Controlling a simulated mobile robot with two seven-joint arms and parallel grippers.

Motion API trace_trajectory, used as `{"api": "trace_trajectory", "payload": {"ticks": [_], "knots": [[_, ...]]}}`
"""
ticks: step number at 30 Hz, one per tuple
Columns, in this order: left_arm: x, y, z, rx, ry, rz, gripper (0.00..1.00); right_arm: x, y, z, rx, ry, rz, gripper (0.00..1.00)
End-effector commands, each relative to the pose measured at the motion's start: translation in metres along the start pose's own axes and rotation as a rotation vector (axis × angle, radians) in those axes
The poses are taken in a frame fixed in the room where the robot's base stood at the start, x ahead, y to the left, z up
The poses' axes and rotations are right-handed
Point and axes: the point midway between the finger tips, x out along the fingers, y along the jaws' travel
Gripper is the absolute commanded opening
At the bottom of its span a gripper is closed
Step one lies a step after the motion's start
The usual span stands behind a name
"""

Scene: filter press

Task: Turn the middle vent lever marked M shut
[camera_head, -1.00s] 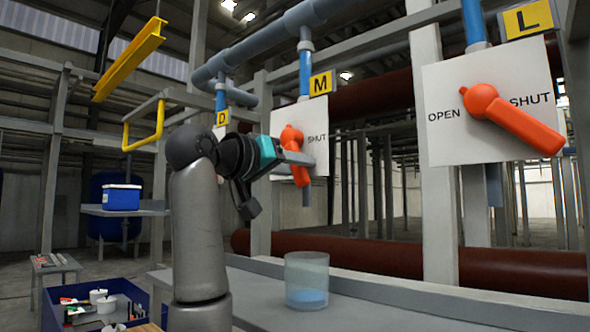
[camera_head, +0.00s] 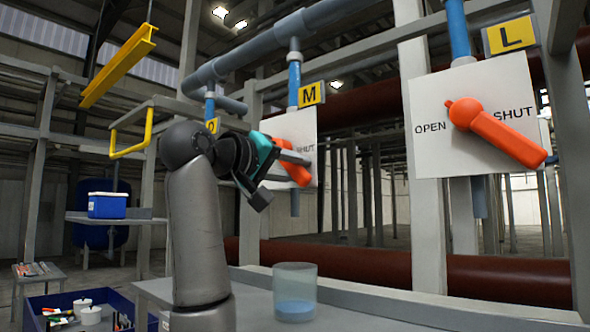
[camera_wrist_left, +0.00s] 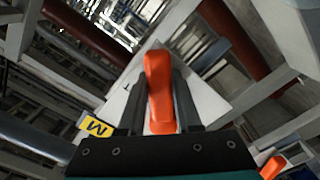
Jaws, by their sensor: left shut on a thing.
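The orange lever marked M (camera_head: 299,174) sits on a white plate (camera_head: 309,128) below the yellow M tag (camera_head: 311,94). Its handle slants down to the right, below the word SHUT. My left gripper (camera_head: 294,160) reaches it from the left and hides its hub and the plate's left part. In the left wrist view the M lever (camera_wrist_left: 160,88) lies between the two dark fingers (camera_wrist_left: 160,100), which are shut on it. The M tag (camera_wrist_left: 95,127) shows there at lower left. My right gripper is not in view.
The L lever (camera_head: 497,134) slants down-right on its own plate (camera_head: 430,100) at right. A glass with blue contents (camera_head: 295,290) stands on the grey bench (camera_head: 350,315) below. A yellow hoist beam (camera_head: 120,65), blue cooler (camera_head: 107,205) and blue crate (camera_head: 140,305) are at left.

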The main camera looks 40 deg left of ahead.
Motion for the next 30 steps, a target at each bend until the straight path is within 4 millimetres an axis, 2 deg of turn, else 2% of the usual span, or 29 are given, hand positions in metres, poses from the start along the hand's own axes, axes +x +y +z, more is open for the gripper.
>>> {"api": "trace_trajectory", "payload": {"ticks": [5,6,14,23,26,30], "knots": [[-0.001,0.001,-0.001,-0.006,0.003,0.004,0.0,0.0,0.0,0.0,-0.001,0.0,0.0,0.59],[-0.001,0.001,-0.001,-0.007,0.003,0.004,0.34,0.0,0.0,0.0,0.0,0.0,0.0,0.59],[0.0,0.001,-0.001,-0.004,0.002,0.003,0.62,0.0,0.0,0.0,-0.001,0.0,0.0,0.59],[-0.003,0.0,-0.001,-0.002,0.003,0.003,0.62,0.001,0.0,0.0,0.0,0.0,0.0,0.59],[-0.013,0.0,-0.001,-0.002,0.006,0.004,0.62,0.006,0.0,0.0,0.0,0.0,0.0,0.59],[-0.04,-0.001,0.0,-0.001,0.009,0.006,0.62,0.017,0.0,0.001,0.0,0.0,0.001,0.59]]}}
